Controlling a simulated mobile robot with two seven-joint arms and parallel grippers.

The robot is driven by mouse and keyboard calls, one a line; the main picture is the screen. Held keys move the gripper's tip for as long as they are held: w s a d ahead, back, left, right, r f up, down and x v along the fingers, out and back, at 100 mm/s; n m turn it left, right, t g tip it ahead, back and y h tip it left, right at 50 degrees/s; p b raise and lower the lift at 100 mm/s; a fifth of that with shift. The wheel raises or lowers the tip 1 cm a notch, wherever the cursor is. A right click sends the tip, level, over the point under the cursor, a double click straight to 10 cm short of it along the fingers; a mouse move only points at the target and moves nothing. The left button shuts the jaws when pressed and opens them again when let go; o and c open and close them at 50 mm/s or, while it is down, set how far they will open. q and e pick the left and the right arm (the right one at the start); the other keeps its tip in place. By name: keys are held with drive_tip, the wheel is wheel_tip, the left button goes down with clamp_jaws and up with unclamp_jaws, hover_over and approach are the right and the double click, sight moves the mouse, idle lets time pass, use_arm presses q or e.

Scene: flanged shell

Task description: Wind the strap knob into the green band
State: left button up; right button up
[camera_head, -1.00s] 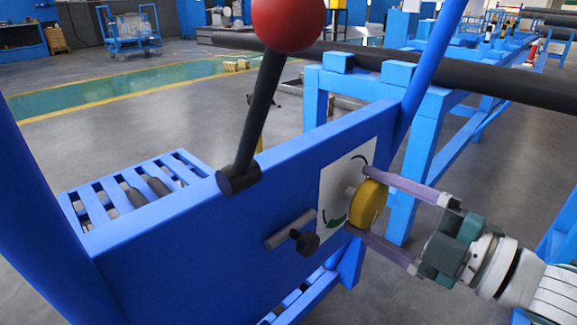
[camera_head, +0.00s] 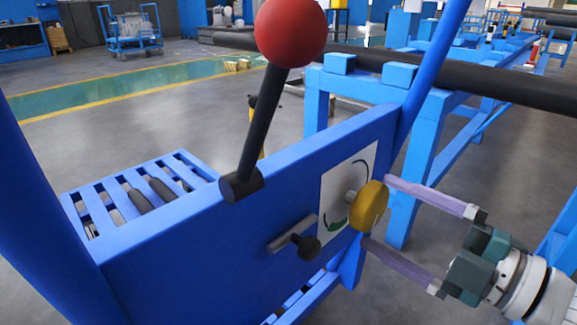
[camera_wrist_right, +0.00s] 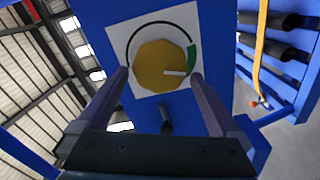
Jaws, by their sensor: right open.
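The strap knob is a yellow faceted disc (camera_head: 370,206) on a white dial plate (camera_head: 336,186) on a blue panel. The wrist view shows the knob (camera_wrist_right: 158,66) face on, its white pointer line to the right. The pointer's outer end is close to the lower end of the green band (camera_wrist_right: 192,57); I cannot tell if it is inside. My left gripper is not in view.
A black lever with a red ball (camera_head: 290,32) stands on the panel's top edge. A small black-knobbed pin (camera_head: 307,246) sticks out left of the dial. A blue frame (camera_head: 425,150) with a long dark pipe (camera_head: 480,82) stands behind.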

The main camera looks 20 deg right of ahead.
drive_tip(key=p+v, duration=0.1)
drive_tip(key=v, duration=0.6)
drive_tip(key=shift+s, duration=0.1)
